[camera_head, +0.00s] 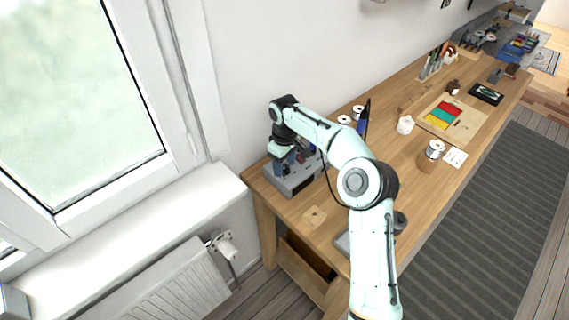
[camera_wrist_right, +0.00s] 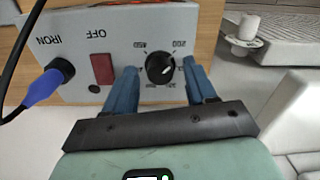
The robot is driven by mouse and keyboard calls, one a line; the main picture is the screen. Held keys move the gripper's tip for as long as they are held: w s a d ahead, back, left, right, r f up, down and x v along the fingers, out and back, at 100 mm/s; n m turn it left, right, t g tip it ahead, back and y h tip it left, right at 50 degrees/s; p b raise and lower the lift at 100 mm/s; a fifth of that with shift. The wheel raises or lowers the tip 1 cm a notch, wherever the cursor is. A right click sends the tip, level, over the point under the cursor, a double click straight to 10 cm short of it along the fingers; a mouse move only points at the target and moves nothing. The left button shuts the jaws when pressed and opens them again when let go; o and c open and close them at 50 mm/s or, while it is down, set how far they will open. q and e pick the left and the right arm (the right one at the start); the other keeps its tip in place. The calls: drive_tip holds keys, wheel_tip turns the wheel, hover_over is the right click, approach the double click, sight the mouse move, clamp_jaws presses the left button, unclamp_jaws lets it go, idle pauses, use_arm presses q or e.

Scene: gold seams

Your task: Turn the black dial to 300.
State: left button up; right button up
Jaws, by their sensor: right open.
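The black dial (camera_wrist_right: 160,68) is on the grey face of a soldering station (camera_wrist_right: 210,20). A small white mark shows on the dial; its exact reading is too small to tell. Numbers surround it, with 450 and 200 legible on its upper side in the right wrist view. My right gripper (camera_wrist_right: 160,72) is open, with one blue finger on each side of the dial. I cannot tell whether the fingers touch it. In the head view the station (camera_head: 297,185) sits at the near left end of the bench, under my right gripper (camera_head: 289,160). My left gripper is out of view.
A red switch (camera_wrist_right: 102,68) and a blue plug with a black cable (camera_wrist_right: 42,88) are beside the dial. The wooden bench (camera_head: 395,165) runs along the wall, with white spools and a coloured card (camera_head: 446,114) farther along. A window sill (camera_head: 130,225) lies to the left.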

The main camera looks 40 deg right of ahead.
clamp_jaws()
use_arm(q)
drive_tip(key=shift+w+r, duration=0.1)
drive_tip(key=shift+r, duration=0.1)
use_arm(e)
drive_tip(key=shift+m, duration=0.3)
drive_tip(key=m+p, duration=0.1)
drive_tip(key=m, duration=0.2)
drive_tip(key=shift+r+m, duration=0.1)
drive_tip(key=shift+m, duration=0.3)
drive_tip(key=m+p, duration=0.2)
drive_tip(key=m, duration=0.4)
drive_tip(key=m+p, duration=0.1)
drive_tip(key=m, duration=0.4)
drive_tip(key=shift+m, duration=0.3)
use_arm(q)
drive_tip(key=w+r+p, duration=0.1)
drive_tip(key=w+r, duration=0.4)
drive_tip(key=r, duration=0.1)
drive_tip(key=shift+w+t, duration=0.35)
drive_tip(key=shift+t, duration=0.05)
use_arm(e)
drive_tip(key=m, duration=0.5)
drive_tip(key=shift+a, duration=0.1)
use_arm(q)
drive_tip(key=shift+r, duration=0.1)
use_arm(e)
drive_tip(key=shift+m, duration=0.3)
